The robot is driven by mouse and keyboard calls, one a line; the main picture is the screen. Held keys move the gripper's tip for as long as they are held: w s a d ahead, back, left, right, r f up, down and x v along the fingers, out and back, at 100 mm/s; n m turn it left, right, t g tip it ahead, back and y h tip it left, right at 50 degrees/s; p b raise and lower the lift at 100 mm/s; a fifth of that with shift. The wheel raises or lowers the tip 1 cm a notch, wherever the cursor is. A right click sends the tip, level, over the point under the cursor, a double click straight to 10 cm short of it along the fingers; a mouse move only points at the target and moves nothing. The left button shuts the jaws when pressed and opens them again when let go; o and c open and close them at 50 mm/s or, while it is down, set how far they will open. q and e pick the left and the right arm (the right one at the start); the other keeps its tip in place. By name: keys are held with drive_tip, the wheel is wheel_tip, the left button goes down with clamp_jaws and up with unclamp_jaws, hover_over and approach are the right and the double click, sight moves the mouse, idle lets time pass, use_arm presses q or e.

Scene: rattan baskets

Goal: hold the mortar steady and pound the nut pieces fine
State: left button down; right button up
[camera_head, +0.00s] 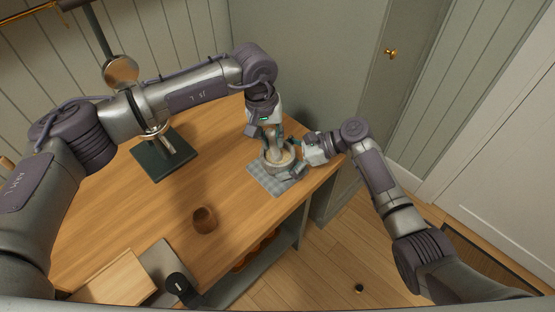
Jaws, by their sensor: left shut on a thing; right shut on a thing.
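The mortar (268,166), a small light bowl, stands upright on a grey checked cloth (262,181) near the table's right edge. My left gripper (273,139) comes down from above and is shut on the pale pestle (275,154), whose lower end is inside the mortar. My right gripper (290,168) reaches in from the right and is shut on the mortar's side. The nut pieces cannot be made out; the pestle and fingers cover much of the bowl's inside.
A small wooden cup (204,219) stands nearer on the wooden table (225,180). A dark green stand base (150,160) is to the left. A wooden board (112,279) and a grey slab (163,264) lie at the near edge. The table between them is clear.

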use_arm(q)
drive_tip(key=shift+r, duration=1.45)
drive_tip(key=shift+f, duration=0.1)
drive_tip(key=shift+f, duration=1.3)
drive_tip(key=shift+r, duration=4.9)
use_arm(e)
drive_tip(key=o, duration=0.8)
drive_tip(key=shift+c, duration=0.2)
